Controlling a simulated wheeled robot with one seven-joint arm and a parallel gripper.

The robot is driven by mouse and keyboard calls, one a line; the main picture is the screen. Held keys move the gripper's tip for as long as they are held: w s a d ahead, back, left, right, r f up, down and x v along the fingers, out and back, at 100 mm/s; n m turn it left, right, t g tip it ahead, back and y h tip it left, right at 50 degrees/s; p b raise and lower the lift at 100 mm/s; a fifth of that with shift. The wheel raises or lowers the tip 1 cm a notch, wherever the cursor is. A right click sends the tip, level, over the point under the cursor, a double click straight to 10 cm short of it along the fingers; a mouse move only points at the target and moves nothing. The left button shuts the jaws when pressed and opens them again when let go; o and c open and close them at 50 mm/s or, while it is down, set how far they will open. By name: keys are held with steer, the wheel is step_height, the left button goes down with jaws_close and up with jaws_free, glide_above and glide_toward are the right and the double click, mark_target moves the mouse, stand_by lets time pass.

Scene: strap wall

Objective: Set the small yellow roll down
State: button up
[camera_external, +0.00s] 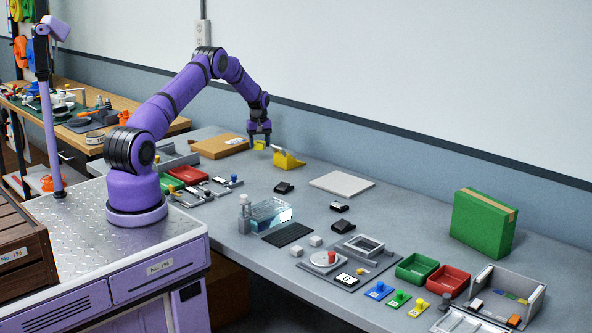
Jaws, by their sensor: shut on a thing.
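My gripper (260,139) points down over the back of the bench, left of the middle. It is shut on the small yellow roll (260,146), which shows just below the fingertips. The roll is small in this view, and I cannot tell whether it touches the bench top. A yellow wedge-shaped holder (287,160) sits on the bench just right of the roll and a little nearer the camera.
A flat cardboard box (219,146) lies left of my gripper. A white-grey plate (342,184) and a dark block (284,188) lie to the right. A green box (482,224) stands far right. Bare grey bench lies between the plate and the wedge holder.

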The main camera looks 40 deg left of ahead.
mark_target(262, 149)
steer(key=shift+w+a, duration=0.15)
steer(key=shift+w, duration=0.45)
steer(key=shift+w+f, duration=0.15)
steer(key=shift+f, duration=1.65)
steer(key=shift+f, duration=0.1)
steer(key=o, duration=0.9)
step_height(262, 149, up, 12)
steer(key=shift+r, duration=0.1)
steer(key=shift+r, duration=0.1)
